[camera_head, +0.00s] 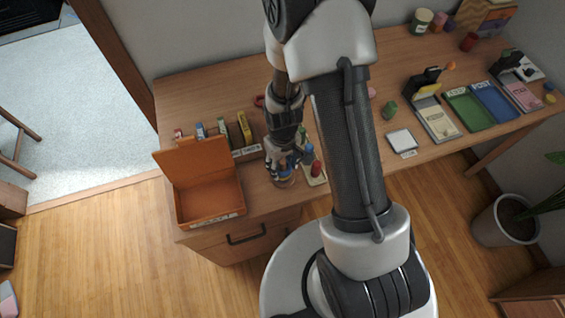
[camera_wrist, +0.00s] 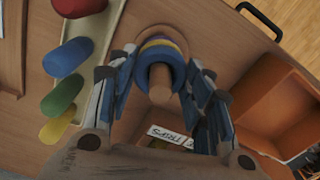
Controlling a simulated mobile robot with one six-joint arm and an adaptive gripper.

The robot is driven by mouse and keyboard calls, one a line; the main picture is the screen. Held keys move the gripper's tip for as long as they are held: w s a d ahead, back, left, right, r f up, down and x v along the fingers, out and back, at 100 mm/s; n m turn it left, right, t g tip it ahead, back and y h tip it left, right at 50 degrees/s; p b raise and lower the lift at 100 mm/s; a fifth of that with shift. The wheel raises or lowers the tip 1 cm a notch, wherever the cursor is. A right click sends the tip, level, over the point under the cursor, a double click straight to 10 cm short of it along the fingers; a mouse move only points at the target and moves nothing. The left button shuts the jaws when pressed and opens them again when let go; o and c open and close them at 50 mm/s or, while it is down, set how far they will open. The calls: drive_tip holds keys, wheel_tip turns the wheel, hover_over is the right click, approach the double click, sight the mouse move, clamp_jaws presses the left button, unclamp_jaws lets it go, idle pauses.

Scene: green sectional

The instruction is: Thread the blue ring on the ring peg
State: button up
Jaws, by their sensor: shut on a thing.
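The ring peg (camera_wrist: 159,77) is a wooden post standing between my fingers in the wrist view, its end toward the camera. Blue bands with a yellow ring (camera_wrist: 160,46) between them surround the post. The blue ring (camera_wrist: 168,60) nearest the camera is around the post, which sticks out through it. My gripper (camera_wrist: 162,75) is shut on the blue ring, with blue-padded fingers on both sides. In the head view my gripper (camera_head: 283,162) is low over the peg's round wooden base (camera_head: 284,182), near the desk's front edge. The fingers partly hide the rings there.
A light tray (camera_wrist: 104,33) with red, blue, green and yellow pieces stands close beside the fingers. An orange open box (camera_head: 208,200) is on the other side, left in the head view. A labelled holder (camera_head: 248,152) with upright items is behind it.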

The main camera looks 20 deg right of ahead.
drive_tip(key=o, duration=0.9)
drive_tip(key=shift+c, duration=0.2)
wheel_tip(320, 180, up, 12)
idle(0.5)
drive_tip(key=s+r+m+t, duration=0.15)
drive_tip(key=s+r, duration=0.25)
drive_tip(key=r, duration=0.9)
drive_tip(key=s+r+m+t, duration=0.1)
drive_tip(key=s+r+t, duration=0.2)
drive_tip(key=s+r, duration=0.6)
drive_tip(key=shift+s, duration=1.1)
